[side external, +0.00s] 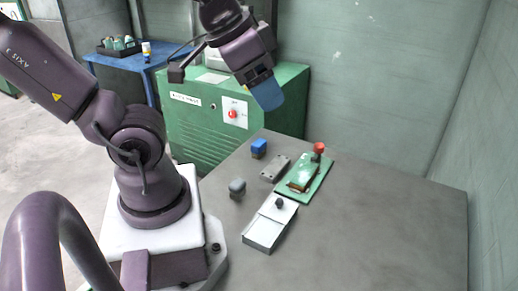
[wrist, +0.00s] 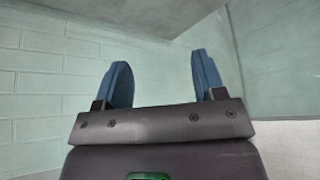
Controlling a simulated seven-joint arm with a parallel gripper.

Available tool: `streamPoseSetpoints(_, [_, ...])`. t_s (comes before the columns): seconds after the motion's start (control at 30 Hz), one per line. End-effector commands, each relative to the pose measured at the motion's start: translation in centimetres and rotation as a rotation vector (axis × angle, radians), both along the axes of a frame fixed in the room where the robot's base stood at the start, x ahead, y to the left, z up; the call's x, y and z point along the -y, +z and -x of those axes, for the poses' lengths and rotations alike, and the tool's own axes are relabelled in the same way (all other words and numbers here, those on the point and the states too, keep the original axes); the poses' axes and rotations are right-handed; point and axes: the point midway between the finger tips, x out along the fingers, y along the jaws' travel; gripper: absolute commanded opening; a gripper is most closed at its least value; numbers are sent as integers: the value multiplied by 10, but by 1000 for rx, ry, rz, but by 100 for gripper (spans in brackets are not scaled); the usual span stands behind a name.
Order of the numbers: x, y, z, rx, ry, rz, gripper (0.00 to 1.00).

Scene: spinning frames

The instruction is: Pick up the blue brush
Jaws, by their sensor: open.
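A small blue block-like object (side external: 259,148), perhaps the blue brush, stands near the back left edge of the grey table (side external: 390,220). It is too small for me to make out bristles. My gripper (side external: 268,95) is raised above the back of the table, above that blue object and apart from it. In the wrist view my gripper (wrist: 160,82) has its two blue fingers spread with nothing between them. The wrist view shows only wall and ceiling behind the fingers, and no brush.
On the table are a grey block (side external: 237,188), a grey plate with holes (side external: 275,168), a green board (side external: 312,184) with a red-knobbed part, and a white tray (side external: 262,235) with a dark knob. A green cabinet (side external: 200,125) stands behind. The table's right side is clear.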

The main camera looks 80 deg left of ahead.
Motion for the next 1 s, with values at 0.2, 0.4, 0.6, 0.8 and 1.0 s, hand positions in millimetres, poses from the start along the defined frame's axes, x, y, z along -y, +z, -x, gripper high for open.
streamPoseSetpoints(0.2, [-7,-2,-1,-11,35,0,64])
streamPoseSetpoints(0.4, [-54,-39,-9,-206,245,2,64])
streamPoseSetpoints(0.6, [-130,-91,-21,-348,479,7,64])
streamPoseSetpoints(0.8, [-207,-157,-15,-395,669,41,64])
streamPoseSetpoints(1.0, [-264,-220,-9,-327,782,80,64])
